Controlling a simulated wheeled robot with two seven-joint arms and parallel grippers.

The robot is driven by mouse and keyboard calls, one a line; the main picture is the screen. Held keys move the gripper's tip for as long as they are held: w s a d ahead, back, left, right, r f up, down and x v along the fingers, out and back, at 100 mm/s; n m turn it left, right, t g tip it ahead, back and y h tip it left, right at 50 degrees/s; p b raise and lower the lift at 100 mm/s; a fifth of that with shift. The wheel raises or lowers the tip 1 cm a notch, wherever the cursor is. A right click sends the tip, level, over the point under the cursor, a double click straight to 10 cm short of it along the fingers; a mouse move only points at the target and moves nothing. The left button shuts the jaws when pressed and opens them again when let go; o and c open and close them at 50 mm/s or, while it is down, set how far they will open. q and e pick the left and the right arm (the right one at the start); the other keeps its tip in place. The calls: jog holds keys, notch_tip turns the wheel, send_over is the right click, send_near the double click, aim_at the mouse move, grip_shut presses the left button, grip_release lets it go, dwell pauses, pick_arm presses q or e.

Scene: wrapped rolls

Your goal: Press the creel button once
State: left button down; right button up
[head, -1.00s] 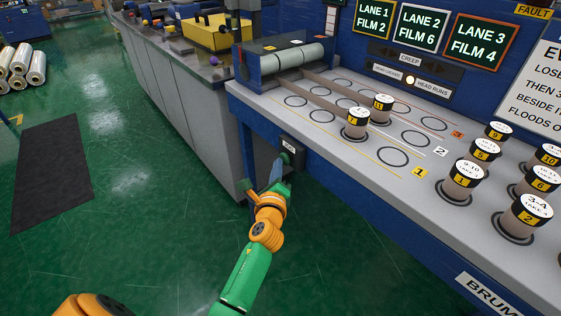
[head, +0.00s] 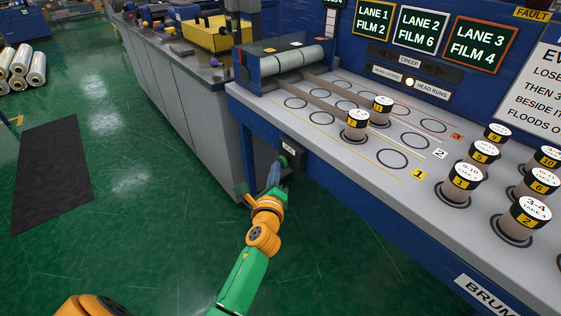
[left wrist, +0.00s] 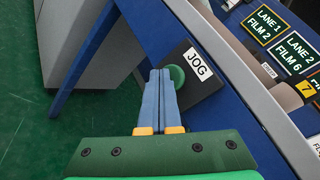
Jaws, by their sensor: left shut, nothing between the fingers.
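A dark box (head: 292,148) labelled JOG is mounted on the blue front of the bench, below the grey top. It carries a round green button, seen best in the left wrist view (left wrist: 178,78). No label reading "creel" is legible. My left gripper (head: 275,164) is shut and empty, with its blue fingers pointing at the button. In the left wrist view its fingertips (left wrist: 160,72) overlap the button's left side. I cannot tell whether they touch it or whether it is pressed in. My right gripper is not in view.
The grey bench top (head: 340,150) above the box bears several wrapped rolls (head: 357,124) and a roller unit (head: 288,62). A panel marked CREEP (head: 410,62) is behind it. A grey cabinet (head: 190,105) stands to the left. The green floor (head: 140,220) around my left arm is clear.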

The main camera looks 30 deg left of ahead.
pick_arm(q)
jog(key=shift+s+a, duration=0.25)
jog(key=shift+s, duration=0.3)
jog(key=shift+s, duration=0.1)
jog(key=s, duration=0.1)
jog(key=s+a+p, duration=0.1)
jog(key=s, duration=0.1)
jog(key=s+a, duration=0.1)
jog(key=shift+s+p, duration=0.25)
jog(key=shift+p, duration=0.15)
dwell(0.4)
